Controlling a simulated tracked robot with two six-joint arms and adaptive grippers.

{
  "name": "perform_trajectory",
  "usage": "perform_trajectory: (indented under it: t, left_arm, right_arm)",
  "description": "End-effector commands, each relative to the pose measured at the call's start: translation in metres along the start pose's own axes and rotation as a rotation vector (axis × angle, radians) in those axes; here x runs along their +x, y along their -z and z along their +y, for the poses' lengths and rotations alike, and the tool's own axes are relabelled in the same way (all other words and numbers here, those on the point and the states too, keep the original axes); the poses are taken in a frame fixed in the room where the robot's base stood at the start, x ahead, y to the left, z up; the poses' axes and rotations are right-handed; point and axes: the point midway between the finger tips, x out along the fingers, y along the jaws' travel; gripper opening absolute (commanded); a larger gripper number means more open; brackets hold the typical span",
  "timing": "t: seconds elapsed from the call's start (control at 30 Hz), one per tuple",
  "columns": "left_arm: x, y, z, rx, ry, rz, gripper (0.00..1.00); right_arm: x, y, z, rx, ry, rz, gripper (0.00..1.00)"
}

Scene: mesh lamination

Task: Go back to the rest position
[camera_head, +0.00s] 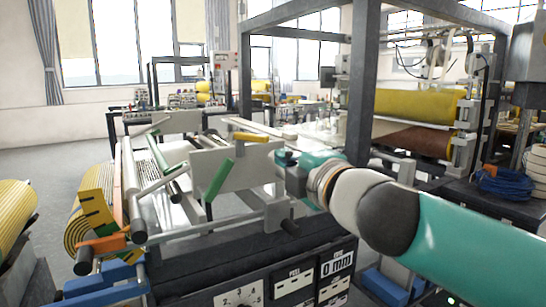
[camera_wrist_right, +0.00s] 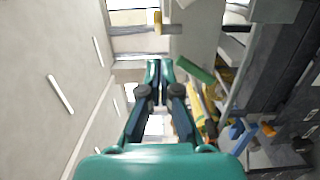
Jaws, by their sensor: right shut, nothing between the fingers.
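My right arm reaches in from the right in the head view. Its gripper (camera_head: 284,157) is in front of the grey plate of the machine, seen small and partly foreshortened. In the right wrist view the gripper (camera_wrist_right: 160,66) has its two dark fingers together with nothing between them. Its fingertips point toward the windows and the pale plate (camera_wrist_right: 195,35). My left gripper is not in either view.
The machine (camera_head: 237,165) with green handles and rollers stands directly by the right gripper. A dark upright post (camera_head: 361,85) stands behind my arm. Yellow rolls (camera_head: 14,215) lie at left. A blue coil (camera_head: 502,183) lies at right. Open floor (camera_head: 55,150) is at left.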

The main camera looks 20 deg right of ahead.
Motion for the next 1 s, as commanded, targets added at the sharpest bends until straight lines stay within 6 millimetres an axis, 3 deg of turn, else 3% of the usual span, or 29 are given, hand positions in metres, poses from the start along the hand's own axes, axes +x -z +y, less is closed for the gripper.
perform_trajectory:
  t: [0.5,0.63,0.77,0.87,1.0]
  left_arm:
    - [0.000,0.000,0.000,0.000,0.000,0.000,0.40]
    - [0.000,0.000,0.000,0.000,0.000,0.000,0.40]
    - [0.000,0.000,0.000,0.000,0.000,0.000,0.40]
    - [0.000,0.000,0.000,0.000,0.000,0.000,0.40]
    - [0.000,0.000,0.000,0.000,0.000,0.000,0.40]
  right_arm:
    - [-0.002,-0.001,-0.001,0.000,0.002,0.001,0.00]
    - [0.004,0.003,-0.016,0.019,0.034,0.010,0.00]
    - [0.022,0.013,-0.064,0.087,0.133,0.036,0.00]
    - [0.037,0.026,-0.124,0.185,0.257,0.058,0.00]
    - [0.049,0.043,-0.230,0.381,0.471,0.064,0.00]
